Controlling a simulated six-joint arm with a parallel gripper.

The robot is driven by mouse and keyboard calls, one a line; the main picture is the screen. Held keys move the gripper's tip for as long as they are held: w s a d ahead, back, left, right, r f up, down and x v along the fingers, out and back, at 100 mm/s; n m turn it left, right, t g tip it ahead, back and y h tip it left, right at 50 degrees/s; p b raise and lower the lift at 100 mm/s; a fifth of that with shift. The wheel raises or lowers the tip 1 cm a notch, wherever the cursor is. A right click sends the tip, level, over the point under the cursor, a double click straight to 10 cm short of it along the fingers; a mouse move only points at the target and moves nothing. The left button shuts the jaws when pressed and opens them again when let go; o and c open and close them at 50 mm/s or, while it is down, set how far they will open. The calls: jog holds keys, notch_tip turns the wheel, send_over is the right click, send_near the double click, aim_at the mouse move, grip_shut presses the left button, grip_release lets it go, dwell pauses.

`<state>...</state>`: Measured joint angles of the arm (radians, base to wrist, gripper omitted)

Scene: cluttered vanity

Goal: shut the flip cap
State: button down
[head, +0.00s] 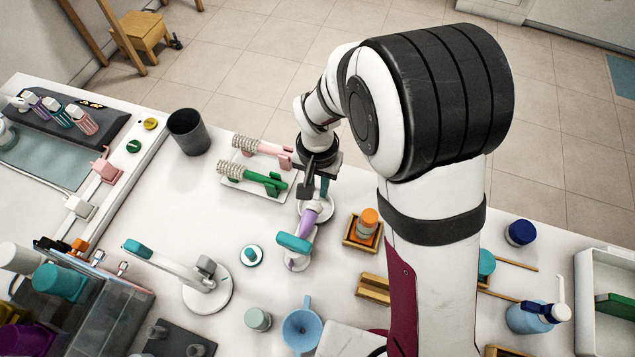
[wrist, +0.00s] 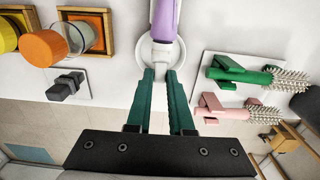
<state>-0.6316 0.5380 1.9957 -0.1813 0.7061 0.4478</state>
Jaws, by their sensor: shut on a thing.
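A purple-and-white handled thing (head: 310,214) with a teal end (head: 294,242) stands at a white round base in the middle of the table. Its purple part also shows at the top of the wrist view (wrist: 166,20). My gripper (head: 323,188) is at its far end. In the wrist view the two teal fingers (wrist: 160,75) close in on the white part at the round base, and their tips overlap it. The exact contact is hard to see. I cannot tell with certainty which part is the flip cap.
An orange-topped clear jar (head: 368,220) sits in a wooden holder to the right. Green (head: 262,180) and pink (head: 262,147) brushes lie on a white plate to the left. A similar teal-ended stand (head: 205,292) is nearer, at left. A grey cup (head: 187,132) stands behind.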

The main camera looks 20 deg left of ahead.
jog(key=shift+w, duration=0.1)
jog(key=g, duration=0.1)
jog(key=f+g, duration=0.1)
jog(key=g, duration=0.1)
jog(key=shift+w+g, duration=0.3)
jog(key=shift+w, duration=0.05)
jog(key=shift+w+f+g, duration=0.1)
jog(key=shift+f+g, duration=0.2)
jog(key=shift+g, duration=0.6)
jog(key=shift+w+f+g, duration=0.1)
jog(key=shift+f+g, duration=0.2)
jog(key=shift+g, duration=0.6)
jog(key=c, duration=0.8)
grip_release()
jog(key=v, duration=1.2)
